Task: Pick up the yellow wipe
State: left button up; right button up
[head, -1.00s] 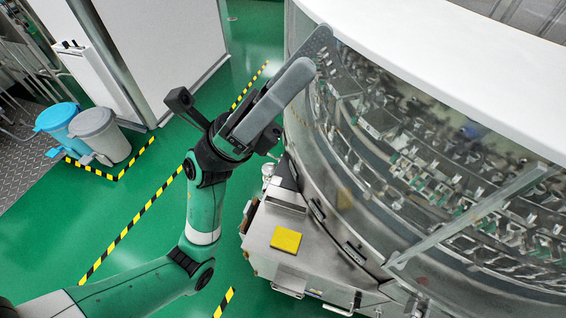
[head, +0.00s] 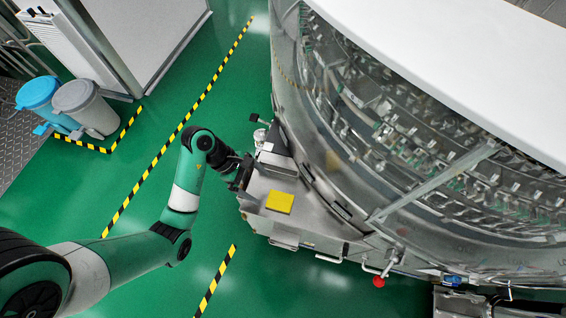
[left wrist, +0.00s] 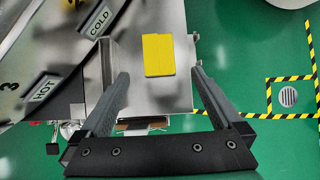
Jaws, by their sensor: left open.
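The yellow wipe (head: 280,202) lies flat on the metal side cabinet (head: 258,214) of the washer. In the left wrist view the wipe (left wrist: 158,55) is a yellow rectangle with a line down its middle, ahead of and between my fingertips. My left gripper (head: 244,176) is at the left edge of the cabinet, up and left of the wipe, seen small and partly dark. In the left wrist view its two fingers (left wrist: 157,76) are wide apart with nothing held between them. My right gripper is in neither view.
The large round washer (head: 330,160) with its clear wall stands right of the cabinet. HOT and COLD labels (left wrist: 98,22) mark a panel beside the wipe. A blue bin (head: 40,95) and a grey bin (head: 85,105) stand far left. Green floor is open left of the cabinet.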

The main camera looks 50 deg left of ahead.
pick_arm(q)
jog(key=b, duration=0.3)
send_near(280, 201)
jog(key=x, duration=0.2)
jog(key=shift+d+f, duration=0.15)
jog(key=shift+f, duration=0.2)
jog(key=shift+w+d+f, duration=0.15)
jog(key=shift+d+f, duration=0.1)
jog(key=shift+w+f+b, duration=0.1)
jog(key=shift+f+b, duration=0.3)
jog(key=shift+b, duration=0.2)
jog(key=b+x, duration=0.3)
jog(key=x, duration=0.1)
jog(key=shift+f, duration=0.1)
jog(key=shift+w+d+f, duration=0.1)
